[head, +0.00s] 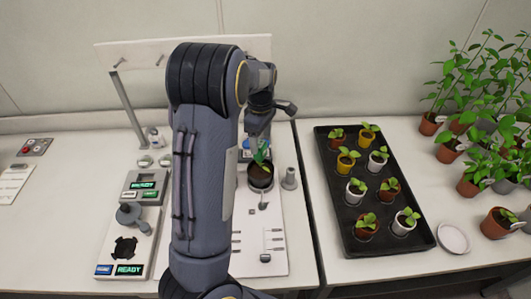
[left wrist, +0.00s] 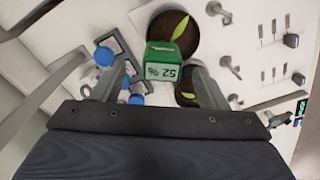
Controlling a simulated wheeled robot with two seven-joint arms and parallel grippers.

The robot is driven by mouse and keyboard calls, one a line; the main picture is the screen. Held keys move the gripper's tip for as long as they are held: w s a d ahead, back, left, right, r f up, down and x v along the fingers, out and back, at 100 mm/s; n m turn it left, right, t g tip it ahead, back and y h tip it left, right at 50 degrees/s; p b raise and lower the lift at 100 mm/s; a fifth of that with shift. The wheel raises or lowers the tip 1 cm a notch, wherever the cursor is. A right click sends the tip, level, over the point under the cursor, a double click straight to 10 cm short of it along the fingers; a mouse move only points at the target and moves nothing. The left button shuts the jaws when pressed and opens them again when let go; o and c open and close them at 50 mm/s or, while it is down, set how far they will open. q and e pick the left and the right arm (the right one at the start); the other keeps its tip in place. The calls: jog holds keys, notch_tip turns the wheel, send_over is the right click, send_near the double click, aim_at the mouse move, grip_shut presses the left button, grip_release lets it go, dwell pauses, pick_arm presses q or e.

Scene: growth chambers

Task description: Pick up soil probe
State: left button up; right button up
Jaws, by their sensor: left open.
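The soil probe (left wrist: 178,38) shows a green head with a "52 %" display in the left wrist view. It stands at a dark round pot (left wrist: 168,32) with green leaves; its lower part is hidden. In the head view the potted plant (head: 260,177) sits on the white board, below my left gripper (head: 259,138). In the left wrist view my left gripper (left wrist: 158,78) is open, and the probe head appears between and just beyond its fingertips. I cannot tell whether either finger touches it. My right gripper is not in view.
A black tray (head: 418,228) of several potted seedlings stands to the right, near a white saucer (head: 453,238) and leafy plants (head: 480,85). A device with READY displays (head: 128,270) is left of my arm. A grey post (head: 290,178) stands right of the pot.

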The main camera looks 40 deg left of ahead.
aim_at(260, 143)
pick_arm(q)
notch_tip(260, 143, down, 6)
jog(key=shift+s+a+r, duration=0.1)
jog(key=shift+r, duration=0.15)
jog(key=c, duration=1.2)
jog(key=shift+r, duration=0.15)
